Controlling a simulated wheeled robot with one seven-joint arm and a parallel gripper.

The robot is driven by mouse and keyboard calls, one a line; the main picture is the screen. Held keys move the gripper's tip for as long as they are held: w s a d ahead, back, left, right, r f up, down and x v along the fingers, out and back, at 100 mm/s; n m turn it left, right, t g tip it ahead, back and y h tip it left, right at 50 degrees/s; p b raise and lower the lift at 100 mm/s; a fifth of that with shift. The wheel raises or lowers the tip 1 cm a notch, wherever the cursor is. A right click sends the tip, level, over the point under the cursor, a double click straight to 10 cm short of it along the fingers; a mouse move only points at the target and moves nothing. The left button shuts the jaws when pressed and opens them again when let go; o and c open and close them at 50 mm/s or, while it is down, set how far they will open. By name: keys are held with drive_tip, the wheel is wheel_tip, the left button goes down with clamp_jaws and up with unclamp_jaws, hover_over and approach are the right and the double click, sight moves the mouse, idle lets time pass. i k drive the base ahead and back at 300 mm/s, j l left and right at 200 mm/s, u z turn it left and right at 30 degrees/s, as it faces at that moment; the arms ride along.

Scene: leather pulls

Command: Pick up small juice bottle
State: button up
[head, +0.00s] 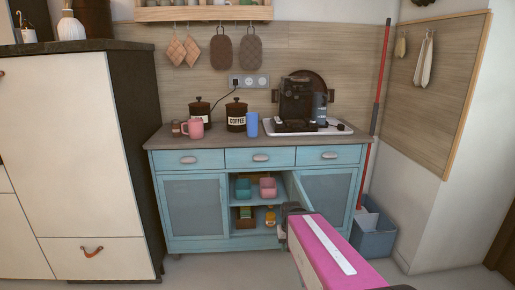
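A small bottle with orange-yellow contents (270,217), which looks like the small juice bottle, stands on the lower shelf inside the blue cabinet (195,205). It appears upright. My gripper (283,228) is at the cabinet's open middle section, just right of the bottle in the picture. A gap shows between them, but the depth is hard to judge. The fingers are small and dark, partly hidden by my arm, so I cannot tell whether they are open or shut.
The cabinet's right door (325,204) shows behind my arm. A green cup (243,188) and a pink cup (268,187) stand on the upper shelf. A box of small items (245,218) is left of the bottle. A blue-grey bin (373,233) stands right.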

sight(270, 215)
drive_tip(key=i+j+z, duration=0.2)
drive_tip(key=j, duration=0.65)
drive_tip(key=j+z, duration=0.2)
drive_tip(key=j, duration=0.65)
drive_tip(key=i+j+z, duration=0.1)
drive_tip(key=j, duration=0.25)
drive_tip(key=i+j, duration=0.2)
drive_tip(key=j, duration=0.15)
drive_tip(key=i+j+z, duration=0.15)
drive_tip(key=j, duration=0.2)
